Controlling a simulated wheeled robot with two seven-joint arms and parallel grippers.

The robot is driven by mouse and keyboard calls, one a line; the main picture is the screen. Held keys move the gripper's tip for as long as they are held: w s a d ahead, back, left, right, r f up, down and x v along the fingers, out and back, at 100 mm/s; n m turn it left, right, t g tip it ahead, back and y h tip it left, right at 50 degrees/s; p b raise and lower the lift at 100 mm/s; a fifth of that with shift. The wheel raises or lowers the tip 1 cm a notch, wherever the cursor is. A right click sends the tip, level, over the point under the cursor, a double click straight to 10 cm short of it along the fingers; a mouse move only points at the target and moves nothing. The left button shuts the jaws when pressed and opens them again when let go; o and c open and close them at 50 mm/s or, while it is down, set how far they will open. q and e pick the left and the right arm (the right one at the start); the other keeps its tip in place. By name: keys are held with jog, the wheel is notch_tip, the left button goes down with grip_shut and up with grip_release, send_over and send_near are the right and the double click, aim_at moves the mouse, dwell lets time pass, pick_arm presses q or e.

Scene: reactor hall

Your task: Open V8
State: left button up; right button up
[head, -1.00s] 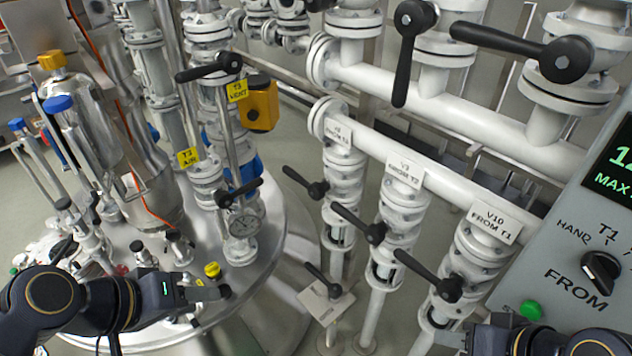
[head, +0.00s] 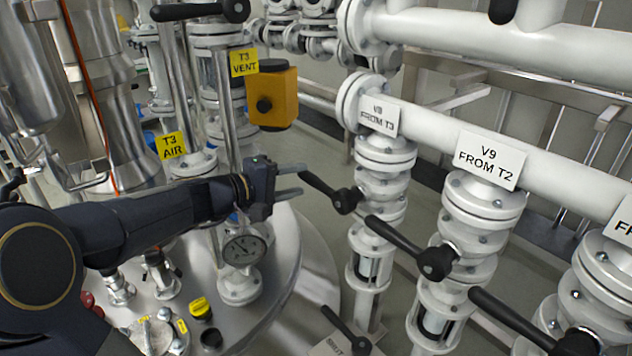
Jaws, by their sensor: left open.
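The V8 valve (head: 384,160) is a white vertical valve below a white pipe, under a label (head: 380,116) reading "FROM T3", its number small. Its black lever handle (head: 328,190) slants up to the left from a round hub. My left gripper (head: 302,179) reaches in from the left, open, with two grey fingers pointing right. Its fingertips are at the free end of the handle; whether the handle lies between them in depth I cannot tell. My right gripper is not in view.
The V9 valve (head: 478,215) with its black lever (head: 405,245) stands just right, and another lever valve (head: 605,270) farther right. Below is another black lever (head: 345,330). A yellow box (head: 271,96) and a pressure gauge (head: 245,250) are near my left arm.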

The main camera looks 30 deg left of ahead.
aim_at(304, 178)
pick_arm(q)
jog(key=shift+x, duration=2.15)
grip_shut()
